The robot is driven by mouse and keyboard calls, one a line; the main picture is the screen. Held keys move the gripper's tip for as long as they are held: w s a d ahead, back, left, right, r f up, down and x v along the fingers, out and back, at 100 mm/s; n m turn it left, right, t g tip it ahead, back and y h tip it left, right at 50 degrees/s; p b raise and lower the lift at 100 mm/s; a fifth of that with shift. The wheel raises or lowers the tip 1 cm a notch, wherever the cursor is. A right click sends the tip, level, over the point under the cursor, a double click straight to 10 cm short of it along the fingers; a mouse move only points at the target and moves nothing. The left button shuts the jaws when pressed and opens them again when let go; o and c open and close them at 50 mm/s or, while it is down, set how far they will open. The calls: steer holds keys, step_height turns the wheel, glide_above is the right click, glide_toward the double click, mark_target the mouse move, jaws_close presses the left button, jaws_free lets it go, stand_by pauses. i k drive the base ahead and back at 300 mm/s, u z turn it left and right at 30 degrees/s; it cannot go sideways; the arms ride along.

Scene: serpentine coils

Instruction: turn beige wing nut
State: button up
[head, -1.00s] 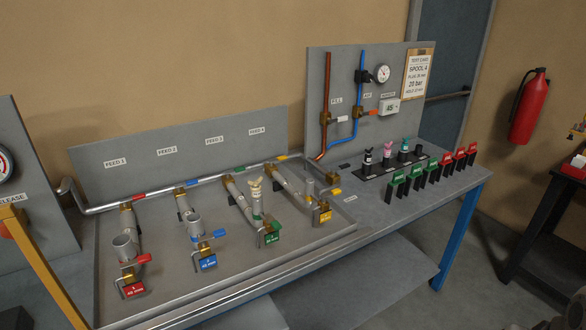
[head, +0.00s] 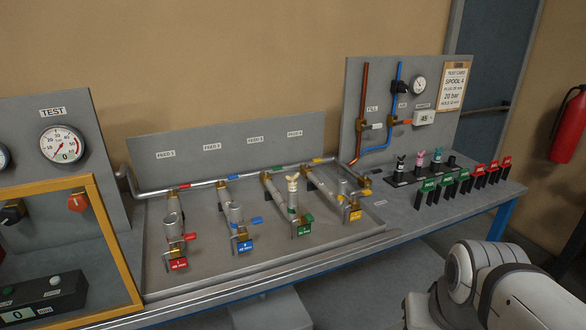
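The beige wing nut (head: 293,183) sits upright on top of the third pipe stub from the left, above the green tag (head: 305,230) on the bench panel. Its wings point up and nothing touches it. My white arm (head: 500,290) shows at the lower right, well apart from the wing nut. My gripper is out of the picture.
A yellow-framed guard (head: 90,178) stands at the left by a test gauge (head: 62,144). Other pipe stubs with red, blue and yellow tags flank the wing nut. A black rack (head: 415,172) holds plugs with black, pink and teal wing tops.

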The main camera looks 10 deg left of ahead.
mark_target(292, 178)
steer(key=z, duration=0.05)
steer(key=i, duration=1)
steer(key=u, duration=0.1)
